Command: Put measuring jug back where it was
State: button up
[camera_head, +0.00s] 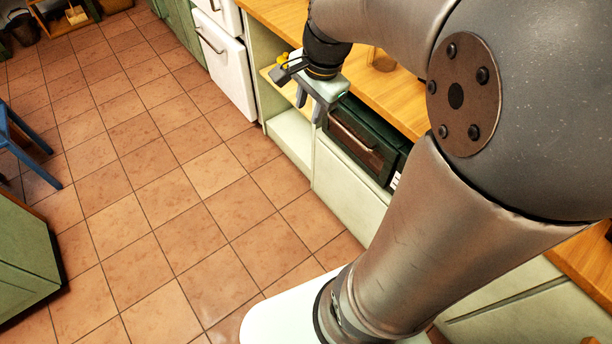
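My gripper (308,104) hangs at the end of my arm near the front of the open shelf unit, left of the dark oven. Its two grey fingers point down with a small gap between them, and I see nothing held there. I cannot make out a measuring jug in this view. A brownish, rounded object (381,60) stands on the wooden counter, partly hidden by my arm; I cannot tell what it is. A small yellow object (283,60) shows on the shelf behind my gripper, partly covered.
The wooden counter (285,18) runs along the right above the open shelf unit (290,150) and dark oven (362,142). A white drawer front (226,70) is farther back. A blue chair (30,150) and green cabinet (25,250) stand left. The tiled floor between is clear.

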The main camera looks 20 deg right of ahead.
jog(key=s+a+f+n+g, duration=0.1)
jog(key=s+a+f+n, duration=0.1)
jog(key=s+n, duration=0.5)
jog(key=s+a+f+n, duration=0.3)
jog(key=s+a+n, duration=0.2)
jog(key=s+n, duration=0.2)
jog(key=shift+n+g+h, duration=0.3)
jog(key=shift+g+h, duration=0.1)
jog(key=shift+r, duration=0.1)
